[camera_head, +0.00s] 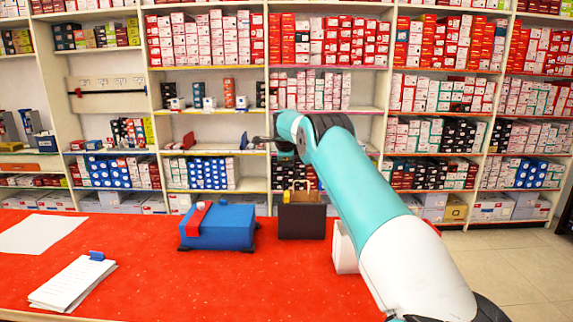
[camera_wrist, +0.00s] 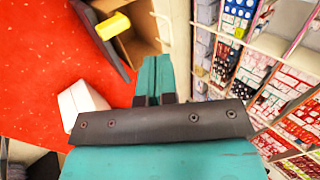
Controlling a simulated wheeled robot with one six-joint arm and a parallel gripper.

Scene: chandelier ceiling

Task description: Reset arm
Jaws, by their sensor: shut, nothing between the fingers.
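My arm reaches from the lower right of the head view, over the red counter (camera_head: 140,285), toward the shelves.
On the counter are a blue case (camera_head: 222,228), a dark box (camera_head: 302,220) with a yellow item inside, a white object (camera_head: 344,250) partly behind my arm, and a paper stack (camera_head: 72,284). Stocked shelves (camera_head: 330,122) line the back. Tiled floor (camera_head: 505,262) is free at right.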

